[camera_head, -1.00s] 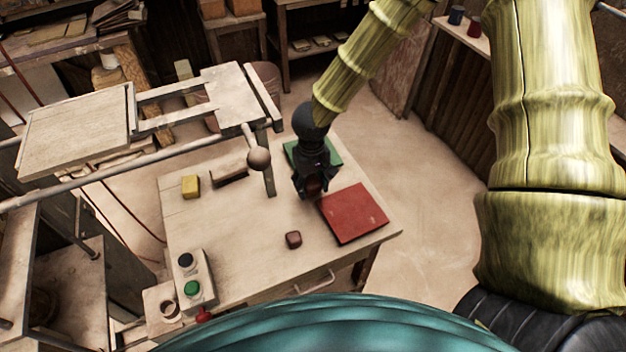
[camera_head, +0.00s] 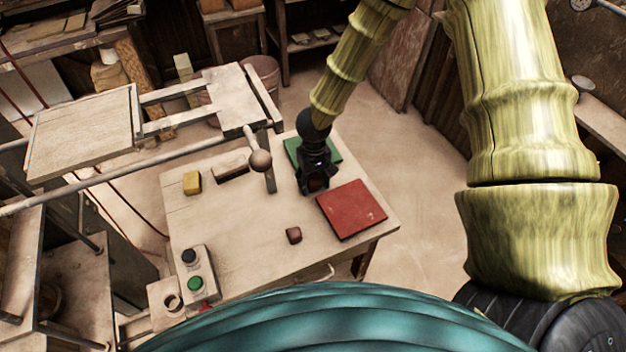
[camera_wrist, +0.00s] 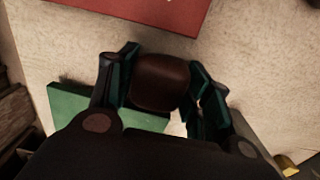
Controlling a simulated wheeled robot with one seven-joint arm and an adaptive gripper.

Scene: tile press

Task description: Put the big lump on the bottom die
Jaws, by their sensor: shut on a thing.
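My gripper (camera_head: 315,184) is shut on a dark brown rounded lump (camera_wrist: 160,82), held between its two fingers in the wrist view. In the head view the held lump is mostly hidden by the dark fingers. They are over the table between the green mat and the red mat; the height above the table is hard to tell. A smaller-looking brown lump (camera_head: 293,235) lies on the table in front. The press (camera_head: 85,130) stands at left with a flat plate on a frame; I cannot tell which part is the bottom die.
The red mat (camera_head: 351,208) lies right of my gripper and the green mat (camera_head: 328,150) behind it. A yellow block (camera_head: 191,182), a brown bar (camera_head: 231,166) and a button box (camera_head: 194,270) stand on the table (camera_head: 240,225). A ball-ended lever (camera_head: 260,161) hangs over it.

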